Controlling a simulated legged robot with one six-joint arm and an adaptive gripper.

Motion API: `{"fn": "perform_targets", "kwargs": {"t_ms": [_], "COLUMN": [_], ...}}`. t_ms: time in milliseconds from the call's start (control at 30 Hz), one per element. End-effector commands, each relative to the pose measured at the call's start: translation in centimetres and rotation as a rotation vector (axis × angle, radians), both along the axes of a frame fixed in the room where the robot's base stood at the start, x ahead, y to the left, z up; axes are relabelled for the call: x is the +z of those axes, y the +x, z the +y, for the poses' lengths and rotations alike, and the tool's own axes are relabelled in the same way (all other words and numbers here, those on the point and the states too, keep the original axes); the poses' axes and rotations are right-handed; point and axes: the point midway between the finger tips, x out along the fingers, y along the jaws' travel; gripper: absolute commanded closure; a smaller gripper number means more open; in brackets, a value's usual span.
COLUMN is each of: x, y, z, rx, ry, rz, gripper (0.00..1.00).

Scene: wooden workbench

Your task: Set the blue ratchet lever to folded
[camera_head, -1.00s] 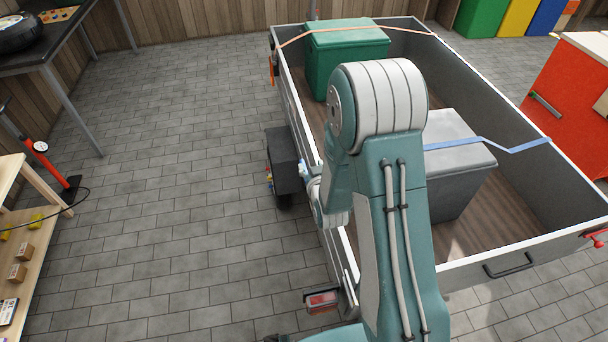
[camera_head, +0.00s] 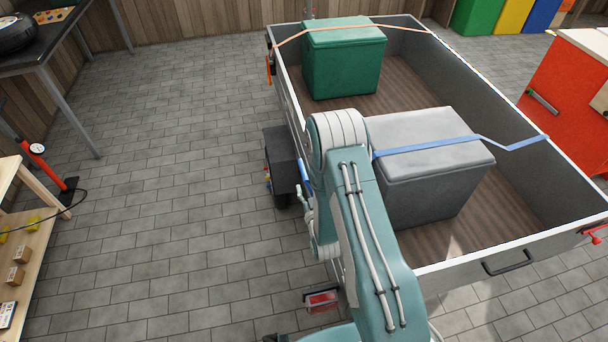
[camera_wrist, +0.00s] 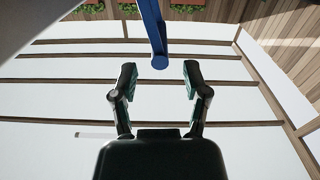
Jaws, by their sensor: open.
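The blue ratchet lever (camera_wrist: 156,32) reaches down from the top of the wrist view and ends in a rounded tip. My gripper (camera_wrist: 160,80) is open below that tip. The tip lies centred between the fingers in the picture, just beyond the fingertips, and no contact shows. In the head view a small blue piece, apparently the lever (camera_head: 304,175), shows at the trailer's left side beside my wrist. My fingers cannot be made out there. A blue strap (camera_head: 430,147) runs over the grey box to the trailer's right wall. The ratchet body is hidden.
The trailer (camera_head: 475,252) holds a grey box (camera_head: 425,190) and a green box (camera_head: 343,65). Its wheel and fender (camera_head: 281,160) stand close to my wrist. An orange strap (camera_head: 360,26) crosses the far end. The paved floor to the left is clear.

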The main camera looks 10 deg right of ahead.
Motion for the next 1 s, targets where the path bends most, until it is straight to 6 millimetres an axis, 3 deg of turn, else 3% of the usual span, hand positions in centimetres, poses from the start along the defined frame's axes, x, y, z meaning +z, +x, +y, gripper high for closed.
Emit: {"fn": "perform_targets", "kwargs": {"t_ms": [100,300,667,767,800,1000], "x": [0.1,0.0,0.0,0.0,0.0,0.0], "y": [2.3,4.8,5.5,5.5,5.5,5.5], "z": [0.0,0.0,0.0,0.0,0.0,0.0], "rx": [0.0,0.0,0.0,0.0,0.0,0.0], "ry": [0.0,0.0,0.0,0.0,0.0,0.0], "rz": [-0.004,-0.001,0.001,0.001,0.001,0.0], "gripper": [0.4,0.4,0.4,0.81,0.98,1.0]}}
